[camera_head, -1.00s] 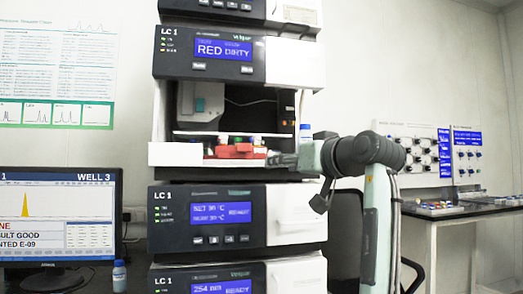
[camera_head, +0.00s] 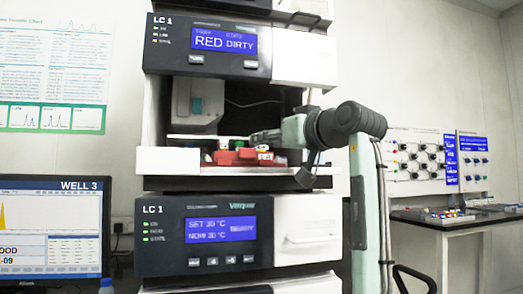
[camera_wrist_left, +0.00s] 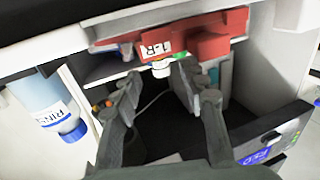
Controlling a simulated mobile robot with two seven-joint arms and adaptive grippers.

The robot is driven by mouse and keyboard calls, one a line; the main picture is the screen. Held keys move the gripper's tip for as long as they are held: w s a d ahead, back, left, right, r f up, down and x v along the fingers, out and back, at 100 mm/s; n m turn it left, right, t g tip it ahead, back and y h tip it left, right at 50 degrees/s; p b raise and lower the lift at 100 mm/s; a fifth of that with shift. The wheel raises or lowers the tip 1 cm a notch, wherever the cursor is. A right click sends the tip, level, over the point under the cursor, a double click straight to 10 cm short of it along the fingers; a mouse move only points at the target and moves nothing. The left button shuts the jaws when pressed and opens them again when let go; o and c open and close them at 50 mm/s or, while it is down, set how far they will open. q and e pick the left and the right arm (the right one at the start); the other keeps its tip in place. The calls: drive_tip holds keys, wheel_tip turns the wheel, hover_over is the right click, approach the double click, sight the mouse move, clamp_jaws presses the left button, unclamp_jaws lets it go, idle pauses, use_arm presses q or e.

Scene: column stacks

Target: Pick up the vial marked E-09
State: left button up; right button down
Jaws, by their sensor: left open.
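A red rack (camera_head: 236,157) with several small vials sits in the open bay of the LC 1 stack. It also shows in the left wrist view (camera_wrist_left: 190,38). A white-capped vial (camera_wrist_left: 160,69) hangs in view there, between and just beyond my fingertips. No E-09 marking is readable on any vial; a vial with a white top (camera_head: 222,145) shows at the rack's left. My left gripper (camera_head: 256,138) reaches into the bay above the rack's right part. In the wrist view its fingers (camera_wrist_left: 158,82) are apart with nothing clearly held. My right gripper is not in view.
The white ledge (camera_head: 165,160) and the bay's walls frame the rack closely. A blue-capped bottle (camera_wrist_left: 52,105) stands beside the bay. The monitor (camera_head: 50,240) partly shows "-09". A side bench (camera_head: 470,216) with trays is at the right.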

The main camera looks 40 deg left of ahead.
use_arm(q)
drive_tip(key=x, duration=0.3)
drive_tip(key=shift+a, duration=0.3)
drive_tip(key=c, duration=1)
drive_tip(key=shift+o, duration=0.2)
